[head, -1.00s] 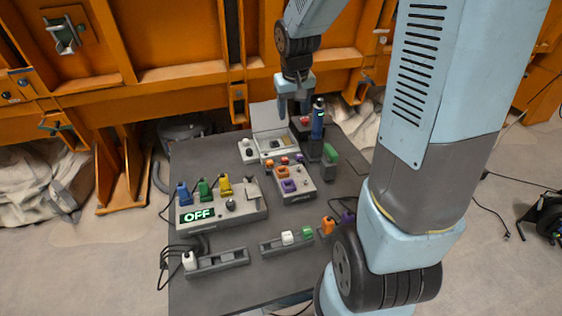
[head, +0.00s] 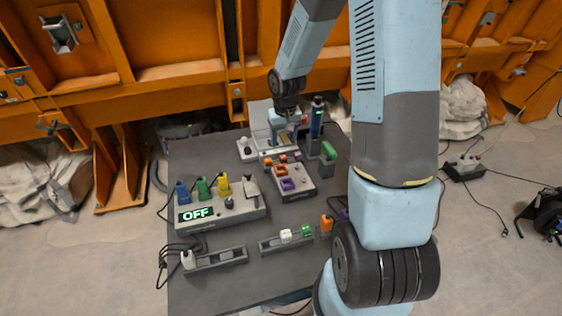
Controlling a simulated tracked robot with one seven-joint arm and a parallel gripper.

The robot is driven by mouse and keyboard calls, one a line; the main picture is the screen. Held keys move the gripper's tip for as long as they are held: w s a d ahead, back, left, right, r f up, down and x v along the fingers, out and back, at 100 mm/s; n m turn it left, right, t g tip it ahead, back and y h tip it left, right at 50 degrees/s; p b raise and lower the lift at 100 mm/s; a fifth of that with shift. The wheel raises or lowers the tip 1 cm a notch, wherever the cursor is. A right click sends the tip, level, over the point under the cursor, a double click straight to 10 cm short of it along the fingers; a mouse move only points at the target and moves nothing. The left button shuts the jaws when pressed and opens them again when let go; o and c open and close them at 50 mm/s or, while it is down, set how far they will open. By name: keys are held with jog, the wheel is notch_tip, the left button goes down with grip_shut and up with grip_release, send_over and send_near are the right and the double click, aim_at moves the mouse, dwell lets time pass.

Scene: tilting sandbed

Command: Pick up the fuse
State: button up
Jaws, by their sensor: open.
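My gripper (head: 285,134) is open and points down over the open grey case (head: 258,117) at the back of the dark table. Its fingers are at the case's contents, with a small yellowish piece (head: 284,138) showing between or just behind them. I cannot tell whether the fingers touch it. I cannot make out the fuse for certain; the gripper hides much of the inside of the case.
A block with orange and purple pieces (head: 288,182) is mid-table. A blue cylinder (head: 317,118) and a green-topped holder (head: 328,152) stand close right of the gripper. Slotted racks (head: 217,258) lie in front.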

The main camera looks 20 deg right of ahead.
aim_at(283, 157)
jog(key=shift+w+d+f, duration=0.1)
jog(key=shift+w+f, duration=0.1)
jog(key=shift+f, duration=1.2)
jog(key=shift+w+f, duration=0.2)
jog(key=shift+f, duration=1.25)
jog(key=shift+w+d+f, duration=0.1)
jog(key=shift+w+f, duration=0.1)
jog(key=shift+f, duration=1.2)
grip_shut()
